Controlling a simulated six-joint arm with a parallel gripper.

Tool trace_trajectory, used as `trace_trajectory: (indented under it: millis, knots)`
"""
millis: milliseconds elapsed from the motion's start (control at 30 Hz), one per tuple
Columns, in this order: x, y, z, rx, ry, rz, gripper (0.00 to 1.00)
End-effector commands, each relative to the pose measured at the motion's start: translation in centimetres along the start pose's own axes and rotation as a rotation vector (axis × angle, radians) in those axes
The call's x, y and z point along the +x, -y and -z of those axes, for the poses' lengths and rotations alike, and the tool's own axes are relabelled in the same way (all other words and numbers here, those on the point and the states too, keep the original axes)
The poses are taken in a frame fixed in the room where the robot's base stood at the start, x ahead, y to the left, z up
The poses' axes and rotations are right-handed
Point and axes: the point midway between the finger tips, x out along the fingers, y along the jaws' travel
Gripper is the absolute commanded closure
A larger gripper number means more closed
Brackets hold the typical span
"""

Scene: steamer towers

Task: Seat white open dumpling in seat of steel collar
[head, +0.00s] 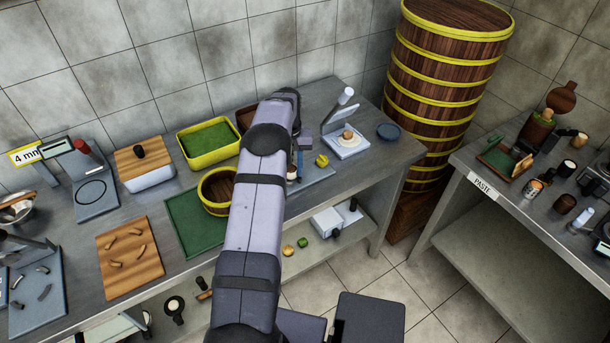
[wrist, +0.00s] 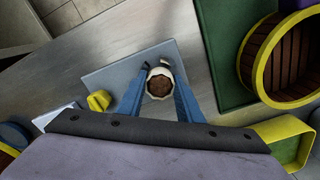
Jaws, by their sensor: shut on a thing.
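A white open dumpling with a brown filling (wrist: 159,84) sits between the two blue fingers of my gripper (wrist: 158,80) in the wrist view. The fingers are shut on its sides, over a grey board (wrist: 103,80). I cannot tell whether it touches the board. In the head view my arm hides most of the gripper, and only a blue part of it (head: 300,145) shows at the arm's right edge. I cannot make out the steel collar or its seat for certain in either view.
A yellow dumpling (wrist: 98,100) lies on the grey board, left of my gripper in the wrist view. A wooden tub with yellow rims (head: 208,204) stands on a green mat (head: 183,215). A white stand with a small object (head: 350,148) and a blue dish (head: 388,131) are right of my arm.

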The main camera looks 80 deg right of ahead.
Motion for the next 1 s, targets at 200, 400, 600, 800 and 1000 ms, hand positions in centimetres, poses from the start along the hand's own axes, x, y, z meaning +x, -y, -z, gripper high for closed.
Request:
trace_trajectory:
  millis: [200, 400, 600, 800, 1000]
  knots:
    - [0.28, 0.00, 0.01, 0.000, 0.000, 0.000, 0.96]
    - [0.22, 0.00, 0.01, 0.000, 0.000, 0.000, 0.96]
    - [-0.26, 0.00, 0.02, 0.000, -0.001, 0.000, 0.96]
    - [-0.53, 0.00, 0.01, 0.000, 0.000, 0.000, 0.96]
    - [-0.51, 0.00, 0.01, 0.000, 0.000, 0.000, 0.96]
